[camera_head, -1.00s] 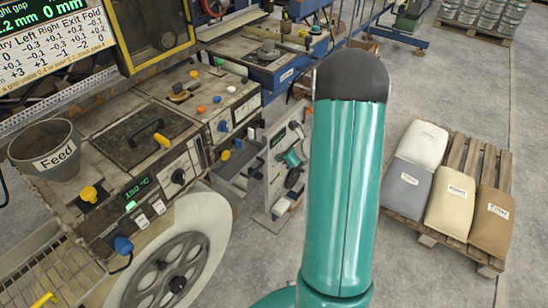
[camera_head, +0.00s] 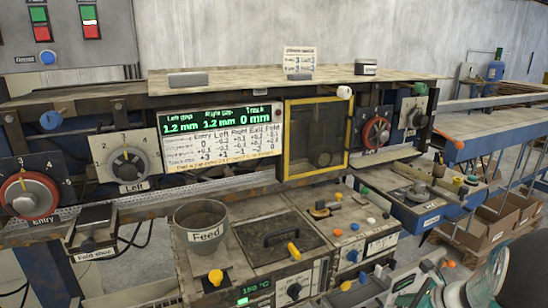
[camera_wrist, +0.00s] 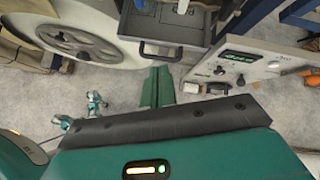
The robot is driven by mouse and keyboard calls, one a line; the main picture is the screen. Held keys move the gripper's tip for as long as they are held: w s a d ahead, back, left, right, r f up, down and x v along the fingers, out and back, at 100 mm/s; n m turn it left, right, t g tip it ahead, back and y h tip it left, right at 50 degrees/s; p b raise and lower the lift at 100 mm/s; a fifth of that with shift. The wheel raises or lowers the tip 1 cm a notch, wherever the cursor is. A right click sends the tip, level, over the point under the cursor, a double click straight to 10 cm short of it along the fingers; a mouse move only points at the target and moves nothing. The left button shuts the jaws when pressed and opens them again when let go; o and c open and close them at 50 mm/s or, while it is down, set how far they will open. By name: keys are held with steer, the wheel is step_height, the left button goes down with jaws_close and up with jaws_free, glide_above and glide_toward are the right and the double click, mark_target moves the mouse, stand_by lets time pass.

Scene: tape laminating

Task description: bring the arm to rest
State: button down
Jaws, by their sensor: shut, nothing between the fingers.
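My gripper (camera_wrist: 157,86) shows in the wrist view as two green fingers side by side, shut with nothing between them. It points over the grey floor, near a machine's dark handle and white flywheel (camera_wrist: 85,38). The fingers look apart from the machine, though the distance is hard to judge. In the head view only part of my green and black arm shows at the lower right edge; the gripper is not visible there.
The laminating machine's control panel fills the head view, with a gap display (camera_head: 237,116), Entry knob (camera_head: 30,196), Left knob (camera_head: 129,164), grey Feed bucket (camera_head: 202,224) and yellow-framed window (camera_head: 317,138). A blue bench (camera_head: 425,195) stands right. Bare floor (camera_wrist: 130,93) lies below my gripper.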

steer(key=s+a+r+n+g, duration=0.25)
steer(key=a+r+n, duration=0.25)
steer(key=a+n, duration=0.25)
steer(key=s+a+r+n+g, duration=0.1)
steer(key=s+a+r+n, duration=0.4)
steer(key=a, duration=0.4)
steer(key=s+a+r+n+t+h, duration=0.1)
steer(key=s+a+r+n+h, duration=0.3)
steer(key=s+n, duration=0.7)
step_height(320, 180, up, 3)
steer(key=a+n, duration=0.2)
steer(key=n, duration=0.2)
steer(key=shift+a, duration=0.15)
